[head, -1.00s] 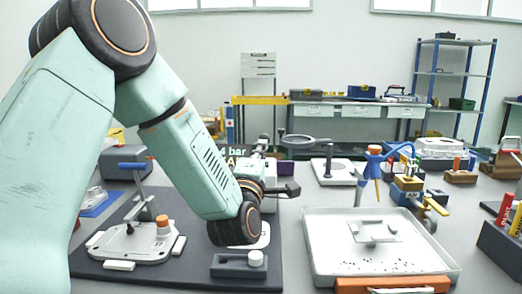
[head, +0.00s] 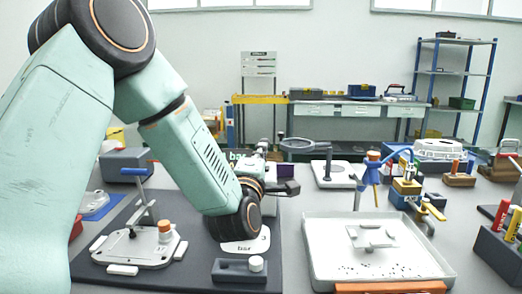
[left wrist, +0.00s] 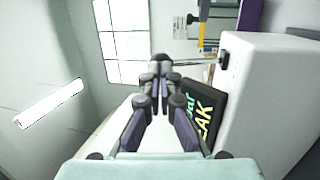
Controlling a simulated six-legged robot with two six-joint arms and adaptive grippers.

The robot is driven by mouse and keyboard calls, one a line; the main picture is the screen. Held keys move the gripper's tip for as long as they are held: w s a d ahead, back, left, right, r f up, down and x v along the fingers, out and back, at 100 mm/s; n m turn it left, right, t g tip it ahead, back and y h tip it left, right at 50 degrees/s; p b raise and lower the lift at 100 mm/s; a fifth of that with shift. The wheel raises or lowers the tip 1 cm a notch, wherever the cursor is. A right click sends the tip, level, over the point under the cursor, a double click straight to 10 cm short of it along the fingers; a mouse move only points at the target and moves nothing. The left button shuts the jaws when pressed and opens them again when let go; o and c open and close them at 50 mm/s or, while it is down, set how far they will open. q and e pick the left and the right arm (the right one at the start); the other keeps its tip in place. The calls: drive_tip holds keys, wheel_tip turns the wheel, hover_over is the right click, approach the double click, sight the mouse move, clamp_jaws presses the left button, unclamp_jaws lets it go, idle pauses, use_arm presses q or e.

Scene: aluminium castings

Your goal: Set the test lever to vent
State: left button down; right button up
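In the left wrist view a white tester box (left wrist: 265,95) stands at the right. A dark knob (left wrist: 222,60) sits on its side, and a thin rod, which looks like the test lever (left wrist: 192,63), runs from it toward my left gripper (left wrist: 160,82). The gripper's fingers are drawn together beside the rod's end. I cannot tell whether they touch or hold it. A dark display (left wrist: 203,112) beside the box shows coloured letters reading "bar" and "EAK". In the head view my left gripper (head: 289,188) is partly hidden by my arm, as is the tester. My right gripper is not in view.
A dark mat (head: 205,265) carries a casting in a fixture (head: 140,245) with a blue-handled clamp. A light tray (head: 315,250) with a small casting stands at the right. A ring magnifier (head: 308,145) stands behind. A marker holder (head: 500,250) is at the right edge.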

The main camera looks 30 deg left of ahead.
use_arm(q)
drive_tip(key=w+a+r+n+g+h+p, duration=0.1)
drive_tip(key=w+a+r+g+h+p, duration=0.2)
drive_tip(key=p, duration=1.4)
drive_tip(key=shift+w+a+g, duration=0.75)
drive_tip(key=shift+w+g, duration=1.45)
drive_tip(key=shift+r+p, duration=0.25)
drive_tip(key=shift+p, duration=0.1)
